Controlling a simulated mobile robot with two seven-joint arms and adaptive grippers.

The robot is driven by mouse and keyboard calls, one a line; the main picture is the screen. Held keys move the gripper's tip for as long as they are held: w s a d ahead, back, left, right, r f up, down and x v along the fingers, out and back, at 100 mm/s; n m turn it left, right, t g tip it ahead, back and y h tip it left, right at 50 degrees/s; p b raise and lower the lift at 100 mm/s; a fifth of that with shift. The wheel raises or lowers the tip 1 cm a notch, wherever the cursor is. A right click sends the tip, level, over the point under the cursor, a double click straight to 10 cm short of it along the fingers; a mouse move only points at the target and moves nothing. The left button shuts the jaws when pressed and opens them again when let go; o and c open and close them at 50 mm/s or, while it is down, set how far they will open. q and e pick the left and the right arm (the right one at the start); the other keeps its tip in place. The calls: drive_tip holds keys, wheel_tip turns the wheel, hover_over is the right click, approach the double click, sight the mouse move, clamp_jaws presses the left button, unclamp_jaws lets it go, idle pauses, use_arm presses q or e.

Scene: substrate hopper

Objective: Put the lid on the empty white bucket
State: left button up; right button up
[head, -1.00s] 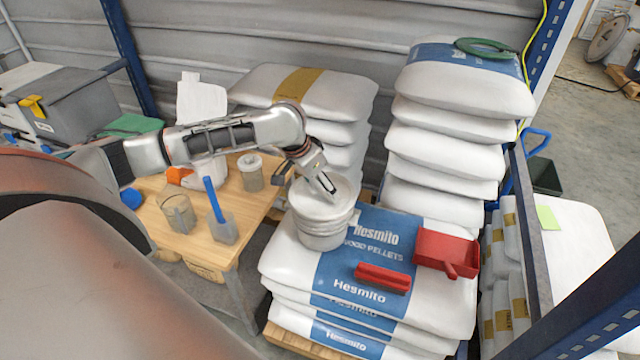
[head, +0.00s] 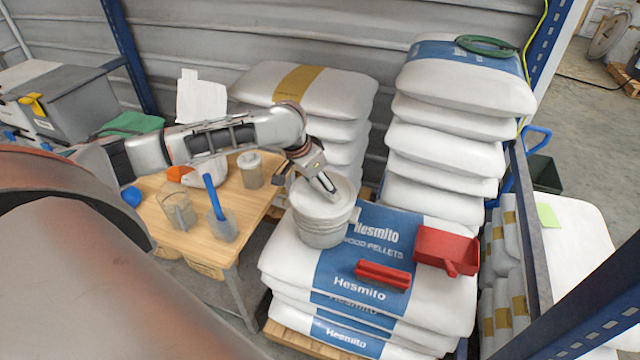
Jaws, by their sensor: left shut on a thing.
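The white bucket (head: 321,236) stands upright on the top Hesmito sack, left of its blue print. The pale lid (head: 312,199) lies over the bucket's mouth. Whether it is seated all round I cannot tell. My left gripper (head: 328,188) reaches in from the left and points down at the lid's top. The far side of the lid is partly hidden behind the gripper. My right gripper is not in view.
A red brush (head: 383,275) and a red dustpan (head: 447,250) lie right of the bucket on the sack (head: 290,268). A wooden table (head: 208,250) with a jug, a scoop and a jar stands to the left. Tall sack stacks (head: 445,150) rise behind.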

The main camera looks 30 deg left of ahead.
use_arm(q)
drive_tip(key=o, duration=1.2)
drive_tip(key=v, duration=1.2)
